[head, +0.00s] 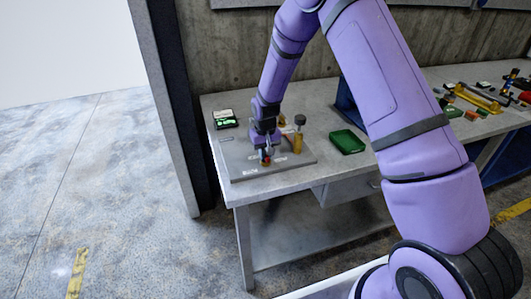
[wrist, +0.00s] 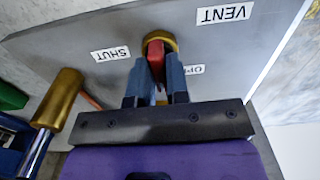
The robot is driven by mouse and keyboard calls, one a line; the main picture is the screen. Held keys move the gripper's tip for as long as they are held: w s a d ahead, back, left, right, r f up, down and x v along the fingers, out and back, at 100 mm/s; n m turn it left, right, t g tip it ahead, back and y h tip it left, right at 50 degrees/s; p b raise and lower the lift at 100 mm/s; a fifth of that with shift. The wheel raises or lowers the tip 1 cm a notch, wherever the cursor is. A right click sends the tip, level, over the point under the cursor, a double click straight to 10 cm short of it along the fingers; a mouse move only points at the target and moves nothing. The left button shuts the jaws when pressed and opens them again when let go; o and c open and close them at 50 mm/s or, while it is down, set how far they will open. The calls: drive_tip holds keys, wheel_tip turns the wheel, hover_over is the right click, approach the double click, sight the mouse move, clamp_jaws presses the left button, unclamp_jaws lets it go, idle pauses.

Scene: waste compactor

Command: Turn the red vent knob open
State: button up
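The red vent knob (wrist: 156,52) has a narrow red grip on a round brass base, mounted on a grey panel (wrist: 235,60). My gripper (wrist: 158,68) comes down over it, with one blue-grey finger on each side of the red grip and touching it, as far as I can tell. The panel carries a VENT label (wrist: 224,14), a SHUT label (wrist: 110,54) and an OPEN label (wrist: 194,70) partly hidden by a finger. In the head view my gripper (head: 264,148) is over the panel (head: 243,171), and the knob is mostly hidden.
A brass post with a dark top (head: 298,142) stands on the panel right of my gripper; its brass body (wrist: 58,98) is in the wrist view. A green tray (head: 347,142) and a device with a green-lit face (head: 226,121) are nearby. Tools lie at the bench's far right.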

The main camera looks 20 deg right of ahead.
drive_tip(key=o, duration=0.3)
drive_tip(key=shift+o, duration=0.2)
drive_tip(key=shift+r, duration=0.15)
wheel_tip(320, 180, up, 11)
drive_tip(key=shift+f, duration=0.2)
idle(0.3)
